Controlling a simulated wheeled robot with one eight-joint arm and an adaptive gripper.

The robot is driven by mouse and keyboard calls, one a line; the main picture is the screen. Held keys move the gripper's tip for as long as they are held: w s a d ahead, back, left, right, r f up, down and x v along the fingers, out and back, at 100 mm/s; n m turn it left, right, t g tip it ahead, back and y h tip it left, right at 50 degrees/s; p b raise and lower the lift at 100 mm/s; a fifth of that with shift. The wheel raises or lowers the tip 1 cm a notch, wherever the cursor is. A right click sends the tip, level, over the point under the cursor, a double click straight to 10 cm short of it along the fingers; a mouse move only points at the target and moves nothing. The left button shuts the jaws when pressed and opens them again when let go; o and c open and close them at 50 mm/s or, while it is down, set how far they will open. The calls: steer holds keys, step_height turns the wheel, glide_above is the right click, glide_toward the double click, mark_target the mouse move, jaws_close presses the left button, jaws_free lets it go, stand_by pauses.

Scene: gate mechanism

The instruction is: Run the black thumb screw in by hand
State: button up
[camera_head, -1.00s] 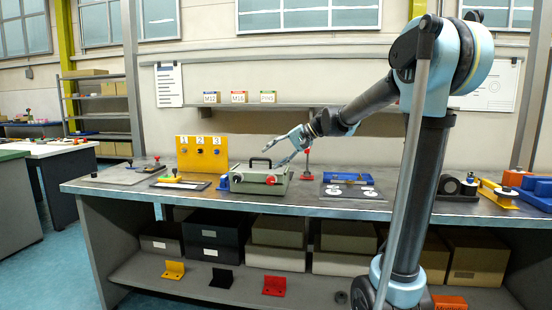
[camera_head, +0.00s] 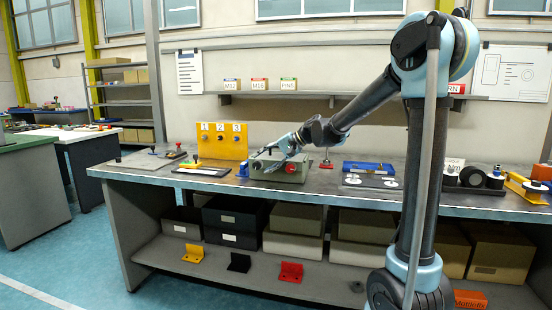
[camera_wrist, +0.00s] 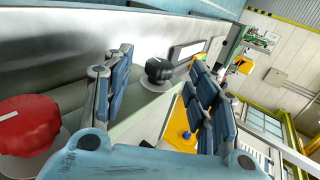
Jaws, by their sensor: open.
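The black thumb screw (camera_wrist: 158,70) stands on a round pale washer on the face of the green-grey box in the wrist view. My gripper (camera_wrist: 163,66) is open, one finger on each side of the screw. The screw appears between and beyond the fingertips; I cannot tell whether they touch it. A red knob (camera_wrist: 28,122) sits on the same face, left of my fingers. In the head view, my gripper (camera_head: 268,156) is at the box (camera_head: 272,175), whose red knob (camera_head: 291,168) shows on the front. The black screw is not distinguishable there.
A yellow panel (camera_head: 222,140) with numbered knobs stands behind and left of the box. A red-based post (camera_head: 326,163) and a blue tray (camera_head: 368,167) are to its right. A shelf (camera_head: 330,96) runs along the wall above.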

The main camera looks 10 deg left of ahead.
mark_target(260, 164)
steer(key=shift+x, duration=1.65)
steer(key=shift+c, duration=0.3)
